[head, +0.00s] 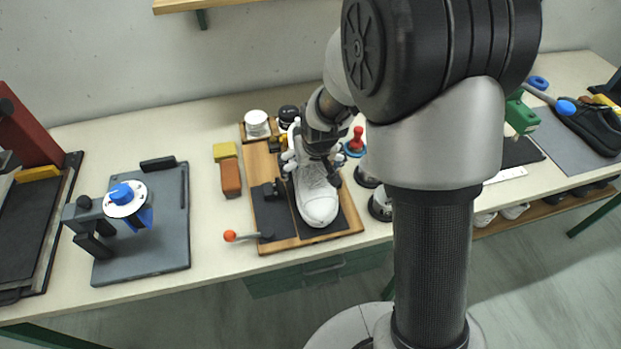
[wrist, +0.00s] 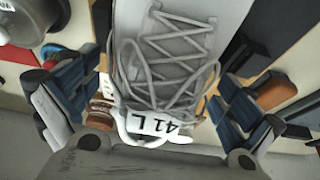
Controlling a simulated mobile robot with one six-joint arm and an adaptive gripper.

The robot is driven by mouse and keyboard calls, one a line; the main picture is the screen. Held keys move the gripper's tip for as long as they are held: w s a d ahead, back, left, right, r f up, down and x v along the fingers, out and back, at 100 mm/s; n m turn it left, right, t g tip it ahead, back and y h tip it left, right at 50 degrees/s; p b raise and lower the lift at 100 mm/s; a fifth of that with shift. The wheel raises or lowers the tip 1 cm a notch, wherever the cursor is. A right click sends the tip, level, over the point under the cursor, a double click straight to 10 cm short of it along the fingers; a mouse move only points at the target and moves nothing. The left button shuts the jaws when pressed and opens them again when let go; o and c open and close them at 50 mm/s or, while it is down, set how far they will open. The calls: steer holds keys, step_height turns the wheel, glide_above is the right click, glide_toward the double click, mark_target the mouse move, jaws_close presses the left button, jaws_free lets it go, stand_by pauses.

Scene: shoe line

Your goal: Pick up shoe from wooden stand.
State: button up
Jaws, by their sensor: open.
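A white lace-up shoe (head: 318,203) lies on the wooden stand (head: 288,243), which has dark pads on its top. The toe points towards the front edge of the bench. My gripper (head: 312,165) is over the rear part of the shoe and hides some of it. My gripper (wrist: 150,105) is open, with one blue-padded finger on each side of the shoe. I cannot tell whether the fingers touch it.
An orange-tipped lever (head: 231,236) sticks out left of the stand. Orange and yellow blocks (head: 230,177) stand to its left, and round jars (head: 256,122) behind it. A grey fixture plate (head: 165,250) is farther left. A black shoe (head: 590,128) lies far right.

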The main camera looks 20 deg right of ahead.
steer(key=shift+c, duration=0.4)
steer(key=c, duration=1.3)
steer(key=shift+o, duration=0.2)
